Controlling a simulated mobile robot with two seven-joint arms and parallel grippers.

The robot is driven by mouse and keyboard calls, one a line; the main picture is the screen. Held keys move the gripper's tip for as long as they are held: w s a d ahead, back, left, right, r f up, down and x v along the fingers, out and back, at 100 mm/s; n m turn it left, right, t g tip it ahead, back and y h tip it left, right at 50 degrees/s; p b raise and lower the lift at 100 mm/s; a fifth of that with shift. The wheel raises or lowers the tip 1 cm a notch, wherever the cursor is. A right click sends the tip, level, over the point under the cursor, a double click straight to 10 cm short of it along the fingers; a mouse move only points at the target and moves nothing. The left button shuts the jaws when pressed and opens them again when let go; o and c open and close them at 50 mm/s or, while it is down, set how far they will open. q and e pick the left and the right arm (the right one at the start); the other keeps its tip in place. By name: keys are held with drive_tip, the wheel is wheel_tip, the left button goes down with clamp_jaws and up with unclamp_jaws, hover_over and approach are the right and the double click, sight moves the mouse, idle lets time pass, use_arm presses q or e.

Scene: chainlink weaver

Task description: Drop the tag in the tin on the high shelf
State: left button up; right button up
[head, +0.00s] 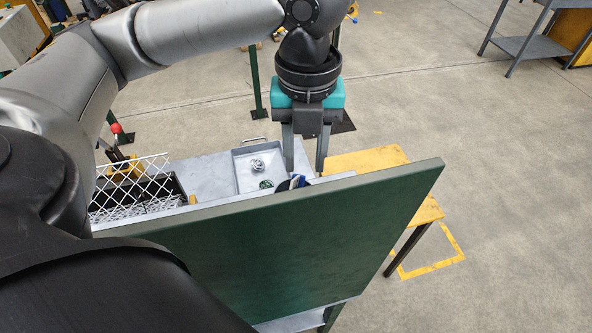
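My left gripper (305,165) reaches down from above, with a teal body and two grey fingers. The fingers are apart and I see nothing held between them. Their tips are close above or beside a blue, black and white item (298,182), partly hidden behind the green panel's top edge. A shallow square grey metal tray (242,178) lies left of the fingers, with a small shiny coiled piece (258,165) and a small green round piece (266,184) in it. I cannot tell which thing is the tag or the tin. My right gripper is not in view.
A large dark green panel (290,245) stands in front and hides much behind it. White chain-link mesh (130,187) lies over a dark bin at left. A yellow-topped table (375,160) stands behind at right. Open concrete floor lies to the right.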

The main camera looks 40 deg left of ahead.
use_arm(q)
drive_tip(key=shift+r, duration=0.15)
wheel_tip(320, 180, up, 15)
drive_tip(key=p, duration=0.3)
idle(0.5)
